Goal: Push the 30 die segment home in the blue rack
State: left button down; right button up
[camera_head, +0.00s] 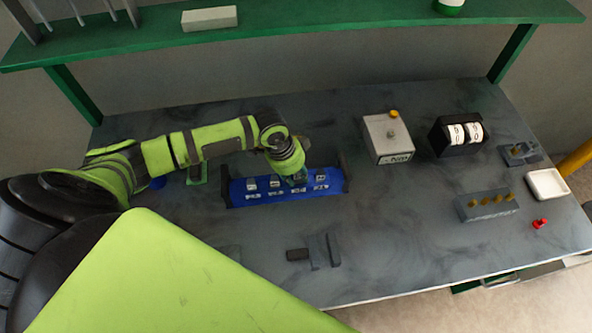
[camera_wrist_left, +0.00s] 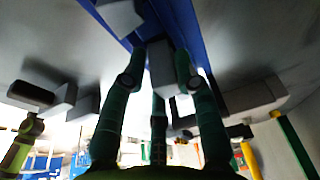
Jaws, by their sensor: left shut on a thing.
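The blue rack (camera_head: 337,183) lies left of the middle of the bench, with several small grey die segments (camera_head: 251,184) in a row and pale labels in front, too small to read. My left gripper (camera_head: 297,179) is over the rack, right of its middle. In the left wrist view its green fingers (camera_wrist_left: 160,70) are shut on a grey segment (camera_wrist_left: 162,62), next to the blue rack wall (camera_wrist_left: 190,28). Another grey segment (camera_wrist_left: 120,14) is beside it. I cannot tell how deep the held segment sits, or read its number. My right gripper is out of view.
A grey box with a yellow knob (camera_head: 388,138) and a black counter unit (camera_head: 456,136) stand to the right. A block with brass pegs (camera_head: 487,204), a white tray (camera_head: 547,184) and a red piece (camera_head: 540,223) lie farther right. Dark grey parts (camera_head: 318,251) lie in front. A green shelf (camera_head: 300,32) crosses above.

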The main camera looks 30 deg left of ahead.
pick_arm(q)
jog(key=shift+f, duration=0.45)
jog(key=c, duration=0.9)
grip_release()
jog(key=shift+o, duration=0.2)
jog(key=v, duration=1.2)
